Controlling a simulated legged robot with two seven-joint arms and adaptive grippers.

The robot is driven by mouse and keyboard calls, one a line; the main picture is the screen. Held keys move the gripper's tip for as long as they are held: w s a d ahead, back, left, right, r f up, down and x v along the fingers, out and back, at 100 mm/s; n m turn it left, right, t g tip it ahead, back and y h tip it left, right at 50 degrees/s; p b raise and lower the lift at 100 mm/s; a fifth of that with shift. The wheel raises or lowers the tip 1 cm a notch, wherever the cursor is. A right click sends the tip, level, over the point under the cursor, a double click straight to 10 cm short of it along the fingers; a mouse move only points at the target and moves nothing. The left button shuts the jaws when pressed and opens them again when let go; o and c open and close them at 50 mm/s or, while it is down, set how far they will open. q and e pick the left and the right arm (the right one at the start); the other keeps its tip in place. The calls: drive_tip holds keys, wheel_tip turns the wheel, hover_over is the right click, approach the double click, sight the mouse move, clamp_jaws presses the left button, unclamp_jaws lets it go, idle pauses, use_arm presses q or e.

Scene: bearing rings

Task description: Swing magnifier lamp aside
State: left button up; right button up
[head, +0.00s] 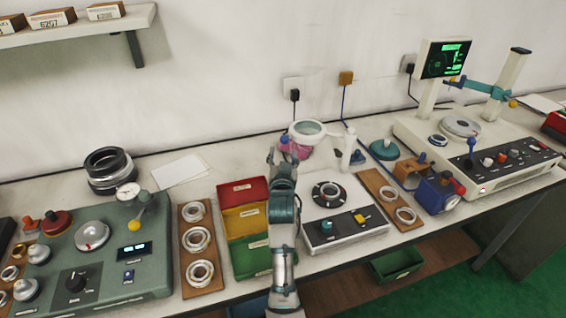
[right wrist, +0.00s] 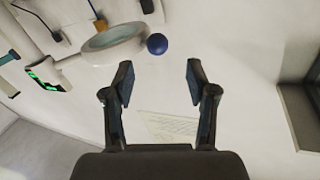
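The magnifier lamp has a pale round head (head: 307,129) above the back of the bench, on a white post (head: 347,150). A small blue ball knob (head: 284,139) sits at the left of the head. My right gripper (head: 282,156) is just in front of and below the knob. In the right wrist view the gripper (right wrist: 159,78) is open and empty. There the blue ball (right wrist: 157,44) lies beyond the fingertips, apart from them, and the lamp ring (right wrist: 112,38) is to its left. My left gripper is not in view.
A white device (head: 335,232) with a dark ring stands below the lamp. Red, yellow and green bins (head: 243,200) are left of my right arm. A measuring machine (head: 490,150) with a screen is at the right. The wall above the lamp is clear apart from sockets and cables.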

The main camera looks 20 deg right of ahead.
drive_tip(key=shift+v, duration=1.6)
drive_tip(key=shift+d, duration=0.15)
